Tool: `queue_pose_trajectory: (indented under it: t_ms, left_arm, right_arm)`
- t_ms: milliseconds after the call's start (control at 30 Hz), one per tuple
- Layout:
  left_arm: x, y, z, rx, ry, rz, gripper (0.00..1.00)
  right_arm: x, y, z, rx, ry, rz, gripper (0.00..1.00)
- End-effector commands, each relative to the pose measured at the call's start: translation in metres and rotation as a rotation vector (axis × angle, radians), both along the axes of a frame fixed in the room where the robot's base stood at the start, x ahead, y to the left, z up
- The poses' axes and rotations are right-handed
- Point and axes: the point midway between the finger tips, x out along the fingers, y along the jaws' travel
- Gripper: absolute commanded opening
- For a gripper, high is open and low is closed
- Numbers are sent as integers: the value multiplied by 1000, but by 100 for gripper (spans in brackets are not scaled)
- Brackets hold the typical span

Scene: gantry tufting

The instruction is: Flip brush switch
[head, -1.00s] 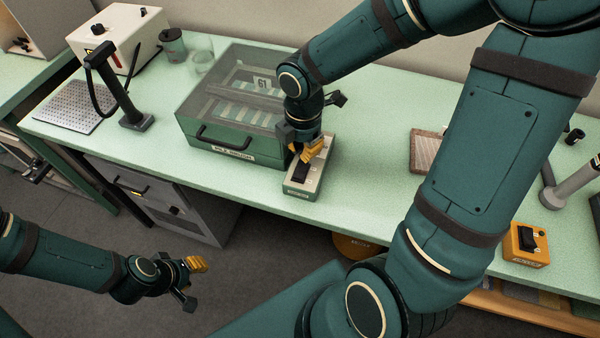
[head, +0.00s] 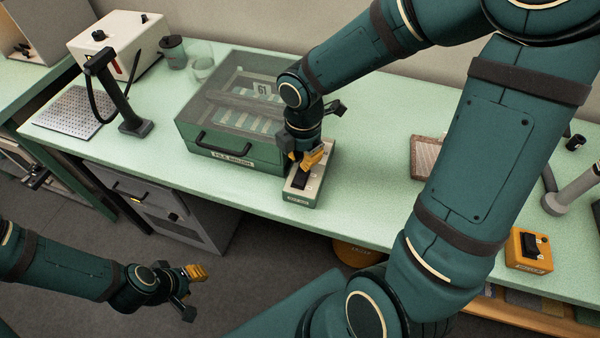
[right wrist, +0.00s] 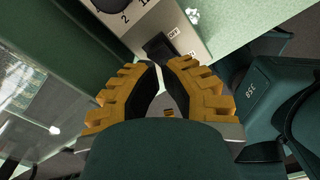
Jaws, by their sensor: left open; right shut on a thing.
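A small grey-green box (head: 298,199) with a black rocker switch (head: 300,178) stands at the bench's front edge, right of the glass-topped case. The right wrist view shows the box's face (right wrist: 205,20), with an OFF mark beside the dark rocker (right wrist: 160,44). My right gripper (head: 307,160), with yellow fingers, points down over the box. Its fingertips (right wrist: 165,66) are close together at the rocker and partly hide it; exact contact is hard to see. My left gripper (head: 192,290) is open and empty, low over the floor in front of the bench.
The glass-topped green case (head: 235,147) stands close left of the box. A black post (head: 120,90) stands further left. An orange box with a black rocker (head: 528,250) sits at the right of the bench (head: 370,185), beyond my right arm.

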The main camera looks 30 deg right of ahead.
Motion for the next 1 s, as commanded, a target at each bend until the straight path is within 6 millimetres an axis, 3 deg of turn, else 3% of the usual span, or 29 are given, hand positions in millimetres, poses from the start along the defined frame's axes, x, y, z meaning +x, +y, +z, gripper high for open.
queue_pose_trajectory:
  t_ms: [1000]
  left_arm:
    - [0,0,-5,0,0,0,39]
  right_arm:
    - [0,0,-6,0,0,0,0]
